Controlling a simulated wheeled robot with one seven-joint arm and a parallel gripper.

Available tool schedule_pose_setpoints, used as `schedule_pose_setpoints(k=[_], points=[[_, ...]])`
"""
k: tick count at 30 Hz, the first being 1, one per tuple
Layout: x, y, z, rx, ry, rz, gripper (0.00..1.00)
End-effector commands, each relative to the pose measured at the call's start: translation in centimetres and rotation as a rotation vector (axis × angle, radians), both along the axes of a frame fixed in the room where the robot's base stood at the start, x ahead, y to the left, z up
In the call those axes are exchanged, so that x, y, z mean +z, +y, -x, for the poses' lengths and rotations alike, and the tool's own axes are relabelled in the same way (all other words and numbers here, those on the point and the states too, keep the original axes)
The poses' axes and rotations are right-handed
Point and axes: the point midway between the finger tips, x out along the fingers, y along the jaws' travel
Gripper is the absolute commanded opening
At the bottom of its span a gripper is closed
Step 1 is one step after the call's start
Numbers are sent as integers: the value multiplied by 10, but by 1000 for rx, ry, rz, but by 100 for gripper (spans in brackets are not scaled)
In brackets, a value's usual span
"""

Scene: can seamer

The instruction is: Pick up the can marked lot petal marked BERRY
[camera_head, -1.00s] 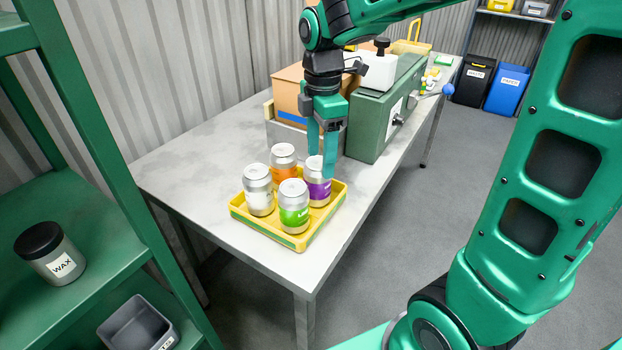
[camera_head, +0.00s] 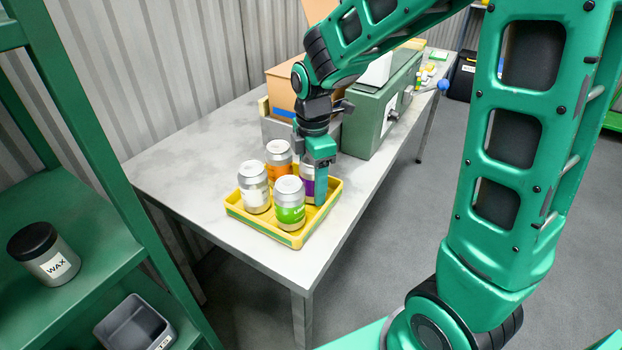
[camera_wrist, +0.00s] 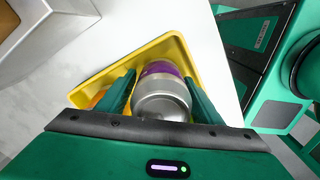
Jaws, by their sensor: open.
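The can with a purple band (camera_head: 307,184) stands upright in the right back part of a yellow tray (camera_head: 290,239); its lettering cannot be read. My gripper (camera_head: 318,188) points down over it and hides much of it in the head view. In the wrist view my gripper (camera_wrist: 160,88) is open, with one finger on each side of the purple can (camera_wrist: 160,93). I cannot tell whether the fingers touch it. A green-band can (camera_head: 290,205), a white-band can (camera_head: 254,188) and an orange-band can (camera_head: 279,166) stand in the same tray.
A dark green machine (camera_head: 368,122) and a brown carton (camera_head: 283,90) stand behind the tray on the grey table (camera_head: 185,160). A green shelf at left holds a wax jar (camera_head: 45,254) and a grey bin (camera_head: 134,326). The table's left part is clear.

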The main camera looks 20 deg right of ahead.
Motion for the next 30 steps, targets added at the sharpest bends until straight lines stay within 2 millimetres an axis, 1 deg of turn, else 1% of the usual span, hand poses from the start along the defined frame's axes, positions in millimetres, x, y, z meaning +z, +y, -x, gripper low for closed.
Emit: schedule_pose_setpoints(k=[2, 3, 8, 9, 15, 19, 23, 30], points=[[0, 0, 0, 0, 0, 0, 60], [0, 0, 0, 0, 0, 0, 58], [0, 0, 0, 0, 0, 0, 19], [1, 0, 0, 0, -1, 0, 17], [1, 0, 0, 0, -1, 0, 17], [9, 0, -1, 0, -4, -1, 17], [30, 0, -1, -1, -6, -1, 17], [74, -1, -1, -1, -5, -1, 17]])
